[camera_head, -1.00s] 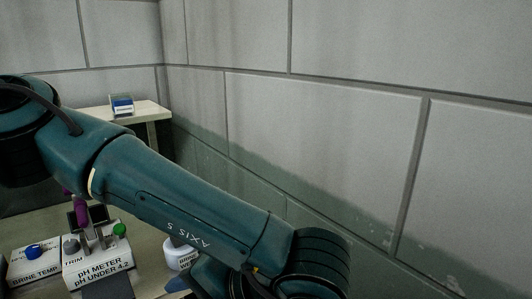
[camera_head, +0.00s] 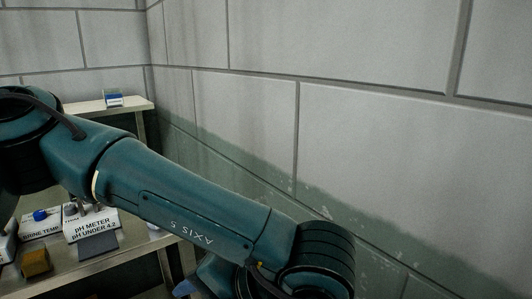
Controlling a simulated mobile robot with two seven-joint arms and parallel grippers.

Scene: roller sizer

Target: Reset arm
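My teal arm, marked "AXIS 5", crosses the head view from the upper left to the bottom middle. It hides part of the bench behind it. Its end goes out of the frame at the bottom, so no fingers show. My other arm's gripper does not show either.
A bench (camera_head: 135,249) at the lower left bears a "pH METER" box (camera_head: 92,224), a "BRINE TEMP" box (camera_head: 42,226) with a blue knob, a grey pad (camera_head: 98,246) and a yellowish block (camera_head: 36,262). A shelf (camera_head: 127,106) holds a blue-and-white box (camera_head: 113,98). A block wall (camera_head: 390,150) fills the right.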

